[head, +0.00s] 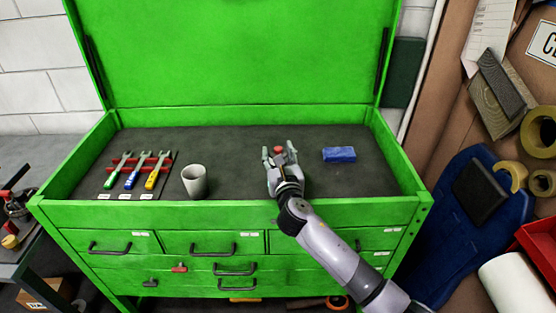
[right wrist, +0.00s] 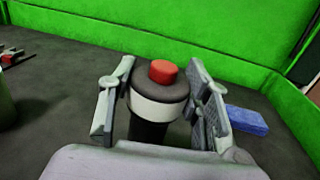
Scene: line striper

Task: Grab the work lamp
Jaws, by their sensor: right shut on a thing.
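The work lamp (right wrist: 157,108) shows in the right wrist view as an upright dark cylinder with a white band, a dark top and a red button. It stands in the top tray of the green tool chest (head: 240,215). My right gripper (head: 280,156) is shut on the lamp, one finger on each side of it; it also shows in the right wrist view (right wrist: 163,105). In the head view the hand hides most of the lamp, and only its red top shows between the fingers. My left gripper is not in view.
A blue block (head: 339,154) lies right of the hand. A grey cup (head: 195,181) stands to the left, beside a red rack (head: 140,165) with several wrenches. The chest's walls and raised lid (head: 240,50) enclose the tray.

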